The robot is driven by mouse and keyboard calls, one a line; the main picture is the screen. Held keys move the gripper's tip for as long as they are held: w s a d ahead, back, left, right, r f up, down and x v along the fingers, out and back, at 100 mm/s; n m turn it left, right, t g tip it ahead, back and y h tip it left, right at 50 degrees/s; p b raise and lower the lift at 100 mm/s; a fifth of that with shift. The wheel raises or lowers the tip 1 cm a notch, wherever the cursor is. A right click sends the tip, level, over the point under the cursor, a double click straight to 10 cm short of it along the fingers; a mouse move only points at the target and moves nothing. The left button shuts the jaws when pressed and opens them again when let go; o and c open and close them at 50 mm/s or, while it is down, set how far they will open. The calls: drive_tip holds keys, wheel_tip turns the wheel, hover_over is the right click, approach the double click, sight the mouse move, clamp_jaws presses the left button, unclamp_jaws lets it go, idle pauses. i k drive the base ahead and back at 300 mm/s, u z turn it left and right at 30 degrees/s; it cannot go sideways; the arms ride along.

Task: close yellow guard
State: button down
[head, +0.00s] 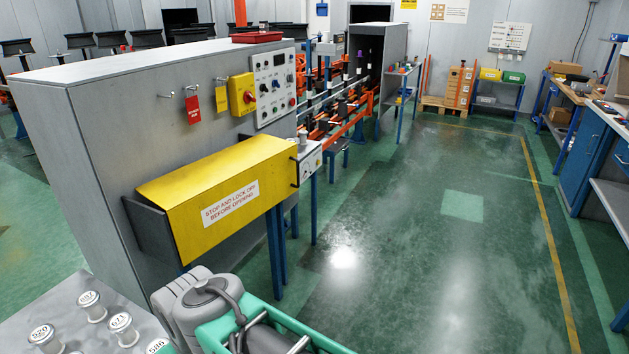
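The yellow guard (228,190) is a long box-shaped cover on the side of the grey machine cabinet (110,150). Its white label (230,204) reads "STOP AND LOCK OFF BEFORE OPENING". A small dark handle shows at its right end. A grey end panel (148,228) shows at its left end. I cannot tell from this view whether the guard is fully shut. My gripper is not in view.
A green crate (325,343) and a light grey surface with several numbered spindles (121,327) are close at the bottom. A small control box (308,158) stands beside the guard's right end. A yellow switch box (242,94) is above. The green floor (400,240) to the right is clear.

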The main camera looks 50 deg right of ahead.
sight(207, 199)
drive_tip(key=k, duration=0.1)
drive_tip(key=z, duration=2.15)
drive_tip(key=i, duration=2)
drive_tip(key=u, duration=2.6)
